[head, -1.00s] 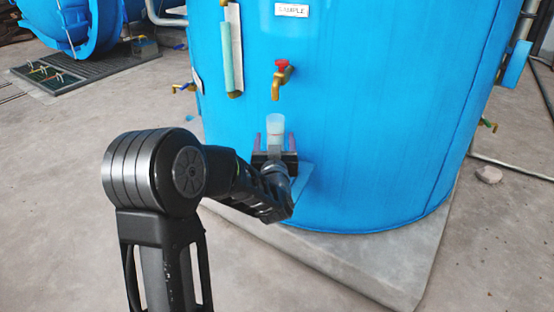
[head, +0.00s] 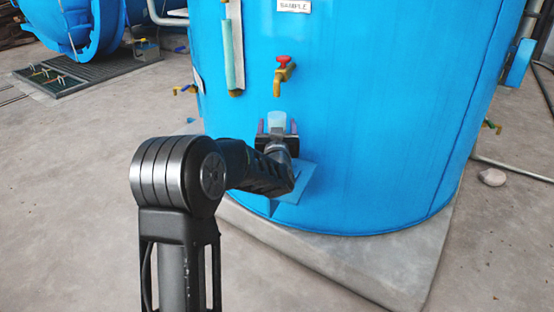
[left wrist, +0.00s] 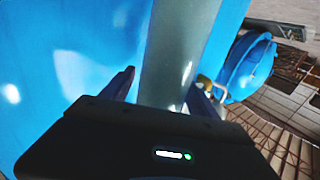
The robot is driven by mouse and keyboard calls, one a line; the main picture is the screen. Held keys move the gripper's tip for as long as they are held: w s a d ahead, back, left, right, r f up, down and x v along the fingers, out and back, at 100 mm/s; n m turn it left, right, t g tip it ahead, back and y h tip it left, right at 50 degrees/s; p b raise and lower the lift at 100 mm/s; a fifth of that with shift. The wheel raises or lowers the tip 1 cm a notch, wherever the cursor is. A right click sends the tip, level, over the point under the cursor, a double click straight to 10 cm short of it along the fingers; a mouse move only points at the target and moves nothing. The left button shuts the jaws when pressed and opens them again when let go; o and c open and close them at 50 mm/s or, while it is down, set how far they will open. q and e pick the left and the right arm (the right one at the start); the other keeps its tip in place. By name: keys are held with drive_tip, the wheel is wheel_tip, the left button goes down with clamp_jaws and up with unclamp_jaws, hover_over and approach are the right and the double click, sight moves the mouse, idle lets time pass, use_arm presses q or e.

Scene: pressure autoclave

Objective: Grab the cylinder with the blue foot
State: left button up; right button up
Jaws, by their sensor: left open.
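The cylinder (head: 277,120) is a clear, pale upright tube in front of the blue tank, below the tap with the red handle. Its lower part and foot are hidden behind my left gripper in the head view. My left gripper (head: 277,127) is open, with a finger on each side of the cylinder. In the left wrist view the grey translucent cylinder (left wrist: 175,48) stands between the two open fingers of the gripper (left wrist: 161,84). I cannot tell whether either finger touches it. My right gripper is not in view.
A blue shelf plate (head: 300,182) juts from the tank (head: 390,130) beneath my gripper. The brass tap (head: 283,75) hangs above the cylinder, with a sight tube (head: 233,50) to its left. Open concrete floor (head: 70,200) lies at left.

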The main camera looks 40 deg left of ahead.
use_arm(q)
drive_tip(key=shift+c, duration=0.3)
clamp_jaws()
idle(0.8)
drive_tip(key=shift+r, duration=0.1)
